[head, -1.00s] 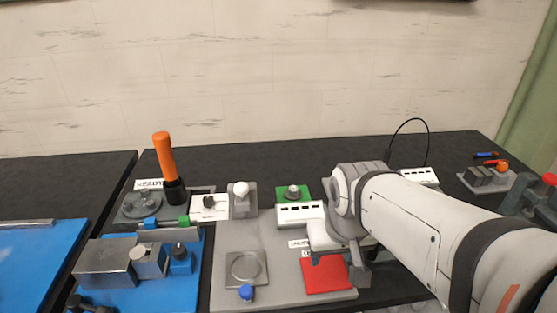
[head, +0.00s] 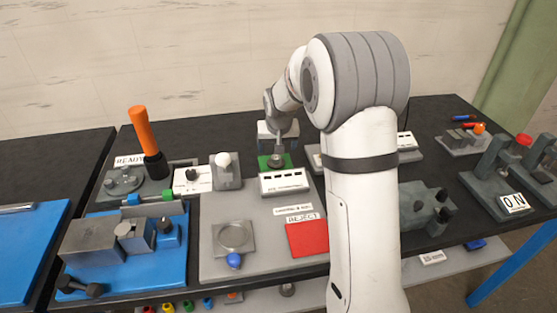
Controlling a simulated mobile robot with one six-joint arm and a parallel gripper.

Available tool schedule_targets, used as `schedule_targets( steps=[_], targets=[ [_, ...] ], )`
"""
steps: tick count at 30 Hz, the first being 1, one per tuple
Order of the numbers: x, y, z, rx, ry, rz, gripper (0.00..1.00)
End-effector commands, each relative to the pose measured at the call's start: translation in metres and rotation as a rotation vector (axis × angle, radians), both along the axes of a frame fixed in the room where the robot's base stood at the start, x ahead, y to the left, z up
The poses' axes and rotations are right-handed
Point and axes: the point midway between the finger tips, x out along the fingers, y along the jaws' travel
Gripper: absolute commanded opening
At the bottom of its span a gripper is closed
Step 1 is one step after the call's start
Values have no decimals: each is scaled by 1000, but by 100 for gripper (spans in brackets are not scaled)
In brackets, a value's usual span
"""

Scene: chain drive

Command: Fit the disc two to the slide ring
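My gripper (head: 277,148) is at the green pad (head: 264,168) behind the white slotted box. A small grey round part sits on that pad, mostly covered by the gripper. The fingers are too small to show whether they are open or closed around it. A grey ring (head: 234,236) lies on a square plate on the grey board; it may be the slide ring. I cannot tell which part is disc two.
A red square marked REJECT (head: 307,238) and a blue knob (head: 234,261) are on the grey board (head: 270,262). A tall orange handle (head: 142,128) stands at the left. A white-topped post (head: 223,160) is left of the gripper. My arm hides the middle right.

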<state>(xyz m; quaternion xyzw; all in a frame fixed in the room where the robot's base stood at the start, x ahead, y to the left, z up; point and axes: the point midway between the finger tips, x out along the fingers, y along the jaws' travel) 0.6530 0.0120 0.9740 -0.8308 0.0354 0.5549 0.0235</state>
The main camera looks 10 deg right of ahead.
Motion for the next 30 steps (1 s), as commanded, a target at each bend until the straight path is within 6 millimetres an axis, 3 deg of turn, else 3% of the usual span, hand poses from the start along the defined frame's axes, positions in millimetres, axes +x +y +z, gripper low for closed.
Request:
schedule_targets(
  steps=[16, 26, 30],
  targets=[
    [26, -1, -62, 0, 3, 1, 80],
    [28, 0, -68, 0, 0, 2, 80],
    [28, 0, -68, 0, 0, 2, 68]
  ],
)
